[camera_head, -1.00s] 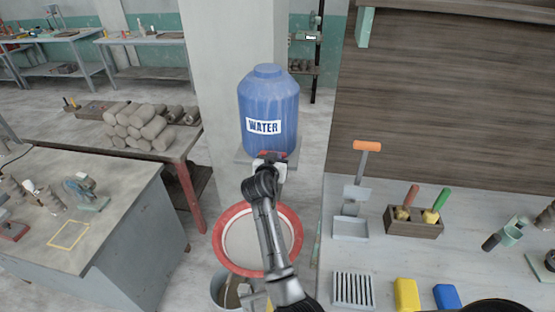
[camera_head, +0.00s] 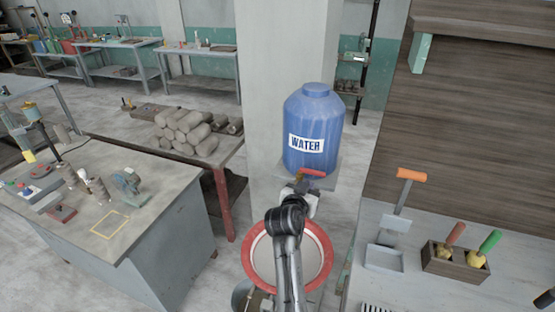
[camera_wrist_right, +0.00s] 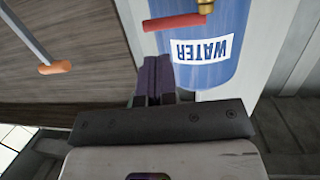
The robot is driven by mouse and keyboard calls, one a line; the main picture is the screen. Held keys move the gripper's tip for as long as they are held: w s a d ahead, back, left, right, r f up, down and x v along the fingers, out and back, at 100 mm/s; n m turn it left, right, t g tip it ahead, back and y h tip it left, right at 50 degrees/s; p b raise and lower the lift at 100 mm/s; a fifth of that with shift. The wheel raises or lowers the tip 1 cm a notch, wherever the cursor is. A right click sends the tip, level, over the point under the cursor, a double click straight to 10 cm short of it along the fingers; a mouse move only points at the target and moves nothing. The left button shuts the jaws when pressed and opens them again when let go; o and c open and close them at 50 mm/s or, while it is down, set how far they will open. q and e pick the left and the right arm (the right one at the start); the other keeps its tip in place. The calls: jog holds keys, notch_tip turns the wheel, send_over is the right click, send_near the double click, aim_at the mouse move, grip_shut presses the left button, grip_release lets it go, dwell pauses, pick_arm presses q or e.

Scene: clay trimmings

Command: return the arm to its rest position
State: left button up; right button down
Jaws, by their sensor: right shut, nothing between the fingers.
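My right arm reaches up the middle of the head view. Its gripper (camera_head: 308,192) is just below the red tap lever (camera_head: 313,172) of the blue water tank (camera_head: 313,115). In the right wrist view the dark fingers (camera_wrist_right: 155,78) are together with nothing between them. They are in front of the tank (camera_wrist_right: 225,75), with the red lever (camera_wrist_right: 175,22) beyond their tips; no contact shows. My left gripper is not in view.
A red-rimmed basin (camera_head: 325,265) stands below the arm. At right, a bench holds a scoop with an orange handle (camera_head: 411,175) and a wooden tool box (camera_head: 455,265). At left is a grey workbench (camera_head: 160,235). Clay rolls (camera_head: 185,130) lie on the table behind it.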

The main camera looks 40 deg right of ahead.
jog(key=shift+s+a, duration=0.1)
jog(key=shift+a, duration=0.05)
jog(key=a+r+n+t+y, duration=0.2)
jog(key=a+n+t+y, duration=0.2)
jog(key=a+n+y, duration=0.45)
jog(key=s+a+f+n+y, duration=0.35)
jog(key=s+a, duration=0.25)
jog(key=a, duration=0.5)
jog(key=s+a+f+n+g+y, duration=0.1)
jog(key=s+a+f+n+g, duration=0.15)
jog(key=s+f, duration=0.95)
jog(key=s+a+f+n+g+y, duration=0.1)
jog(key=s+a+f+g+y, duration=0.2)
jog(key=s+f, duration=0.9)
notch_tip(320, 180, up, 32)
jog(key=s+h+p, duration=0.1)
jog(key=s+p, duration=0.1)
jog(key=p, duration=2.7)
jog(key=shift+d+g+p, duration=0.2)
jog(key=shift+g+p, duration=0.15)
jog(key=shift+g, duration=0.1)
